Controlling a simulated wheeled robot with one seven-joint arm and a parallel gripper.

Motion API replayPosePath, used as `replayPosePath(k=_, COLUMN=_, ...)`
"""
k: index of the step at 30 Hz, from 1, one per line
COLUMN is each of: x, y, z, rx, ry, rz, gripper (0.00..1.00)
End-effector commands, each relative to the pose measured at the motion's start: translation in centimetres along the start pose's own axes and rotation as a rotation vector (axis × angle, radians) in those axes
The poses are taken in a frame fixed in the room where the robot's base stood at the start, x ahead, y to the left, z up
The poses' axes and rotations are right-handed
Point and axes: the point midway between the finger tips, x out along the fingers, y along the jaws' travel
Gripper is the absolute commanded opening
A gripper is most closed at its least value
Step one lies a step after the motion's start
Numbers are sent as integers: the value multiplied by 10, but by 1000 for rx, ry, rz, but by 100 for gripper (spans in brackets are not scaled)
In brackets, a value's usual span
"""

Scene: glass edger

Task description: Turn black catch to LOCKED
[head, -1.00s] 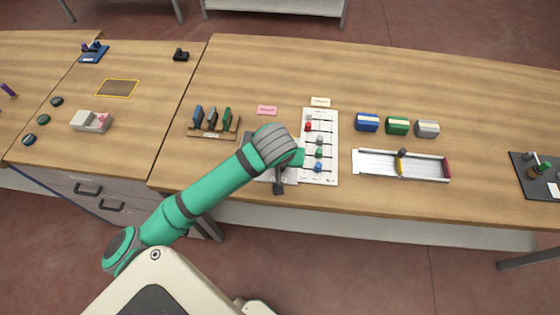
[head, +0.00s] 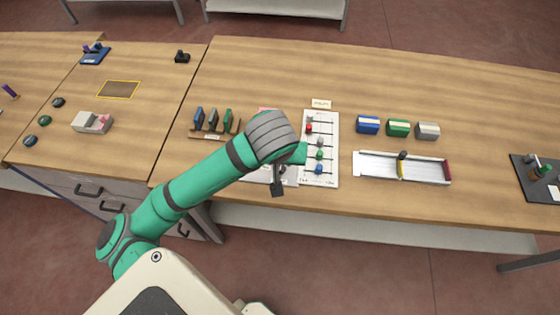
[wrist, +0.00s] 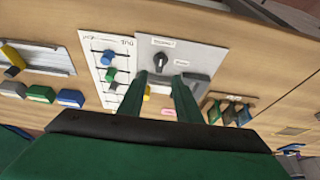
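A black knob-like catch (wrist: 162,60) sits on a light grey panel (wrist: 205,56) in the wrist view. Small white labels stand beside it; their print is too small to read. My gripper (wrist: 162,80) has its two green fingers apart, with nothing seen between the tips. The catch shows just beyond the fingertips, apart from them as far as I can tell. In the head view my arm hides the catch and most of the panel.
A white board with coloured sliders (head: 320,150) lies right beside the panel. A wooden rack (head: 212,135) with several upright pieces stands to the left. A metal channel (head: 375,166) and several coloured blocks (head: 398,128) are to the right. The table behind is clear.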

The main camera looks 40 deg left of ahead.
Motion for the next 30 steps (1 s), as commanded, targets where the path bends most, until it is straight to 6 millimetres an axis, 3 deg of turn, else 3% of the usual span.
replayPosePath(k=3, x=-15, y=0, z=-1, rx=1, ry=1, rz=0, gripper=31)
replayPosePath(k=9, x=-24, y=0, z=0, rx=1, ry=-1, rz=0, gripper=31)
replayPosePath(k=25, x=-24, y=0, z=0, rx=-1, ry=-1, rz=0, gripper=31)
replayPosePath(k=30, x=-17, y=-16, z=-1, rx=-31, ry=5, rz=-1, gripper=31)
